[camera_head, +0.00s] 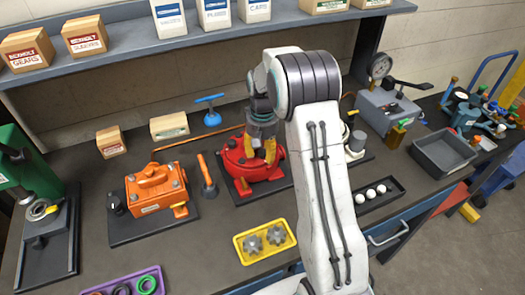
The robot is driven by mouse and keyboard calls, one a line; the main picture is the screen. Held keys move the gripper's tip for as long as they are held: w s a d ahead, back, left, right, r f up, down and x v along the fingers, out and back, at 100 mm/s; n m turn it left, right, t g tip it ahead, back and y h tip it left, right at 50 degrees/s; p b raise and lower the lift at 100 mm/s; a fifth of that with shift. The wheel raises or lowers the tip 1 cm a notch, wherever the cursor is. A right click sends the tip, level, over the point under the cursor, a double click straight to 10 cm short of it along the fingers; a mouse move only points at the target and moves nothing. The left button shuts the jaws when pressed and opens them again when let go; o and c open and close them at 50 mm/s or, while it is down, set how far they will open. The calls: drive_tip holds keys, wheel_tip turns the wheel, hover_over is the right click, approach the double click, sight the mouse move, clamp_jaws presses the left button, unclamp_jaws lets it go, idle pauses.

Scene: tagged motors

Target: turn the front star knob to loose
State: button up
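A red housing (239,163) on a dark base plate stands mid-bench. My gripper (261,154), with orange-yellow fingers, points down over its top right side. The fingers look spread apart, but whether they touch something between them cannot be seen. No star knob can be made out on the red housing; my gripper and arm cover part of it. Two grey star-shaped pieces (264,240) lie in a yellow tray (246,257) at the bench's front. An orange housing (153,191) stands to the left on its own plate.
An orange-handled lever (207,176) stands between the two housings. A blue-handled tool (210,110) is behind. A black tray with several white balls (371,191) and a grey bin (443,153) are right. A green press (27,172) is far left. The shelf above holds boxes.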

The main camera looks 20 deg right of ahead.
clamp_jaws()
drive_tip(key=shift+s+f, duration=0.1)
idle(0.4)
drive_tip(key=n+b, duration=0.1)
drive_tip(key=n, duration=0.1)
drive_tip(key=shift+f+n, duration=0.1)
drive_tip(key=shift+n, duration=0.3)
drive_tip(key=shift+n+b, duration=0.55)
drive_tip(key=shift+n, duration=1.75)
drive_tip(key=shift+d, duration=0.1)
drive_tip(key=shift+c, duration=1.1)
unclamp_jaws()
drive_tip(key=o, duration=0.4)
drive_tip(key=shift+r, duration=0.25)
